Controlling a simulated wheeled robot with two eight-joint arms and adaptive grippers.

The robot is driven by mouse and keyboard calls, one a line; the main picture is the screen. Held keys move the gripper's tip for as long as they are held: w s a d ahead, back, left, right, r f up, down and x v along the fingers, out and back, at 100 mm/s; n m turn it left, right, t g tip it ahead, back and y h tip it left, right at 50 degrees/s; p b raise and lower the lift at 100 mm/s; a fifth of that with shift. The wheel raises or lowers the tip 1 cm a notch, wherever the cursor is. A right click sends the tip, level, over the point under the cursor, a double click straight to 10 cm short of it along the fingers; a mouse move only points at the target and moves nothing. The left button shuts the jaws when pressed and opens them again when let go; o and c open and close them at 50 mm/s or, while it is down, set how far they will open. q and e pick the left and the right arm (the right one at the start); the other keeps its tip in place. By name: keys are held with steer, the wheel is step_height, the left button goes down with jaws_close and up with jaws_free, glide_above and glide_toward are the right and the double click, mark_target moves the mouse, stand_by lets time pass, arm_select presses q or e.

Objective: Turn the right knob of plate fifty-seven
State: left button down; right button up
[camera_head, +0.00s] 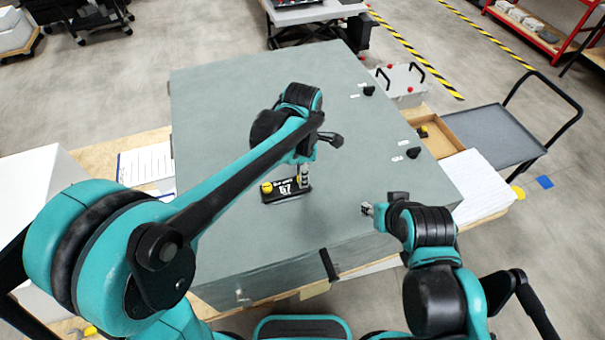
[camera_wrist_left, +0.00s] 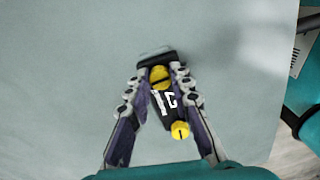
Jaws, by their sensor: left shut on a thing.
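Plate fifty-seven (camera_head: 287,194) is a small black plate with a white 57, lying on the large grey-green surface. It also shows in the left wrist view (camera_wrist_left: 166,104). Its left yellow knob (camera_head: 267,187) is free in the head view, and this knob also shows in the left wrist view (camera_wrist_left: 180,130). My left gripper (camera_head: 304,178) is over the plate's right end and hides the right knob from the head. In the left wrist view the left gripper (camera_wrist_left: 160,74) is shut on the right yellow knob (camera_wrist_left: 160,79). My right gripper (camera_head: 368,209) is off to the right, apart from the plate; its opening is unclear.
The large grey-green box top (camera_head: 230,110) around the plate is mostly bare. Black knobs (camera_head: 369,91) with small white labels are along its right side. A paper sheet (camera_head: 146,164) lies left of the box, and a grey trolley (camera_head: 490,135) stands at the right.

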arm_select(q)
steer(key=n, duration=0.4)
steer(key=shift+f+n, duration=0.1)
steer(key=shift+n, duration=0.2)
steer(key=n, duration=0.4)
steer(key=shift+n, duration=0.3)
steer(key=c, duration=1.3)
jaws_free()
steer(key=shift+a, duration=0.1)
step_height(320, 180, up, 12)
steer(key=shift+r, duration=0.1)
